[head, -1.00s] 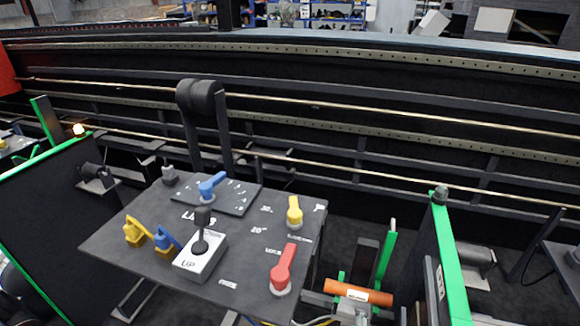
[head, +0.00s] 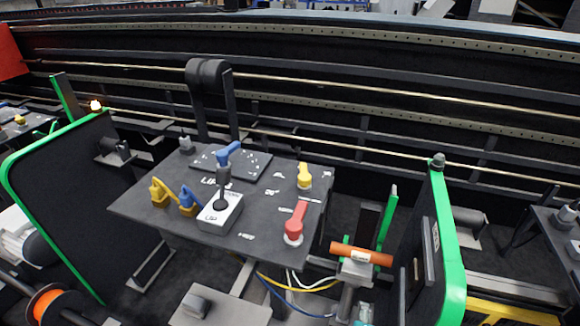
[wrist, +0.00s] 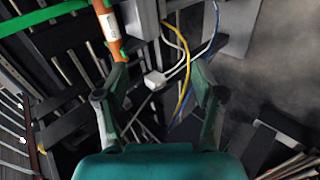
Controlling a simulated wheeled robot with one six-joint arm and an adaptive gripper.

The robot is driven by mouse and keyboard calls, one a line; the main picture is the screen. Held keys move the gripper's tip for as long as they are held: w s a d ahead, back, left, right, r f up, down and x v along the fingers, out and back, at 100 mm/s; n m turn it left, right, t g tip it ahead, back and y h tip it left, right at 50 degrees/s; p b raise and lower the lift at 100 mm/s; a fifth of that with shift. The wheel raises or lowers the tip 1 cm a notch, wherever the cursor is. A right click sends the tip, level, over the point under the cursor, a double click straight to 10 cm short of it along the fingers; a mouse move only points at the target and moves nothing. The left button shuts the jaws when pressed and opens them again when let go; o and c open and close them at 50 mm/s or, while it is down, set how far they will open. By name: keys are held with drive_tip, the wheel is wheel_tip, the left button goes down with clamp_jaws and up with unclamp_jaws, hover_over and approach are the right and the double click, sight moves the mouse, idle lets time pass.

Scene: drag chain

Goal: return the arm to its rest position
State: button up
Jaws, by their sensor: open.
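My gripper (wrist: 160,75) shows in the wrist view with its two dark green fingers spread apart and nothing between them. Behind the fingers hang a small white block and yellow, blue and white cables. An orange cylinder (wrist: 109,32) lies beyond the left fingertip in the wrist view; I cannot tell how far apart they are. In the head view an orange cylinder (head: 361,254) lies across a grey bracket to the right of the control panel.
A dark control panel (head: 140,207) carries blue, yellow and red handles and a black joystick. Green-edged partitions stand at left (head: 65,190) and right (head: 437,230). Long rails run behind. Cables (head: 290,283) hang below the panel. Grey floor shows at right in the wrist view.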

drive_tip(key=s+d+f+m+t+y, duration=0.1)
drive_tip(key=s+f+m, duration=0.15)
drive_tip(key=s, duration=0.55)
drive_tip(key=s+f+m+t+y, duration=0.1)
drive_tip(key=s+m+t, duration=0.15)
drive_tip(key=s, duration=0.55)
drive_tip(key=s+r+m+t, duration=0.2)
drive_tip(key=s+r+m, duration=0.6)
drive_tip(key=s, duration=0.8)
wheel_tip(320, 180, up, 3)
drive_tip(key=shift+s+d+r+m, duration=0.1)
drive_tip(key=shift+s+d+m, duration=0.25)
drive_tip(key=shift+d+m, duration=0.1)
